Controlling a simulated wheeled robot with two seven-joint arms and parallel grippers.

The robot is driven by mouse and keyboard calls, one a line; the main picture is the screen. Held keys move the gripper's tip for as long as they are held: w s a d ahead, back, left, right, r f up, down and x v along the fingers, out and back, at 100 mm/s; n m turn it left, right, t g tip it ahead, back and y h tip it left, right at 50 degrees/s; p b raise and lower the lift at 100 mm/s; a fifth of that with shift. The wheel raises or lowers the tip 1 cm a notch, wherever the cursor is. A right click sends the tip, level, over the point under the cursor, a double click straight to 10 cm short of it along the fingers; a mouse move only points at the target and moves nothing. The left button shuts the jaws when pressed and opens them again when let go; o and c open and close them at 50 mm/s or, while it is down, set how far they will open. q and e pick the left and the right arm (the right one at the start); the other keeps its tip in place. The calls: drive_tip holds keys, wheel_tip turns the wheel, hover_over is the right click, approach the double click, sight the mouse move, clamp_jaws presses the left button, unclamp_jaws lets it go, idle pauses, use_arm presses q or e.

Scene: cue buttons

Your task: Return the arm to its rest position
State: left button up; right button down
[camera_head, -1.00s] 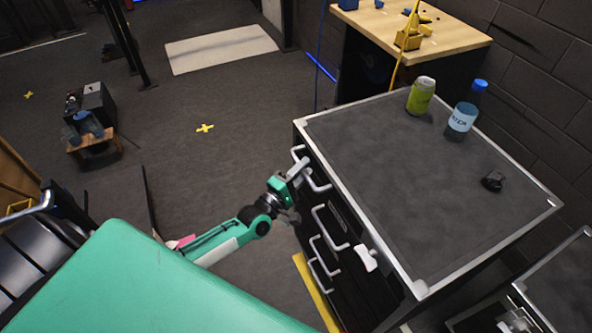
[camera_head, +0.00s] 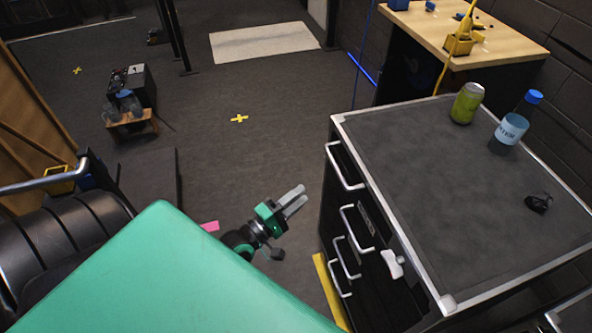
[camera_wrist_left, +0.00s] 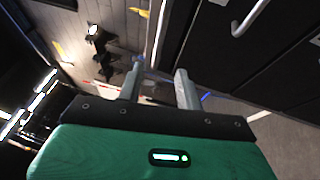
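My left gripper (camera_head: 291,201) is in the head view over the floor, to the left of the black drawer cabinet (camera_head: 452,270) and apart from its handles. Its two pale fingers are spread with a gap between them and hold nothing. The left wrist view also shows the gripper's fingers (camera_wrist_left: 158,90) apart and empty, with a drawer handle (camera_wrist_left: 250,18) at upper right. Much of the arm is hidden behind my green body. My right gripper is not in view.
On the cabinet stand a green can (camera_head: 467,103) and a water bottle (camera_head: 513,124), with a small black object (camera_head: 539,203) near the right. A wooden workbench (camera_head: 500,50) is behind. A small stool (camera_head: 131,125) stands at the left. The floor between is clear.

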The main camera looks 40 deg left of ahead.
use_arm(q)
drive_tip(key=shift+s, duration=0.1)
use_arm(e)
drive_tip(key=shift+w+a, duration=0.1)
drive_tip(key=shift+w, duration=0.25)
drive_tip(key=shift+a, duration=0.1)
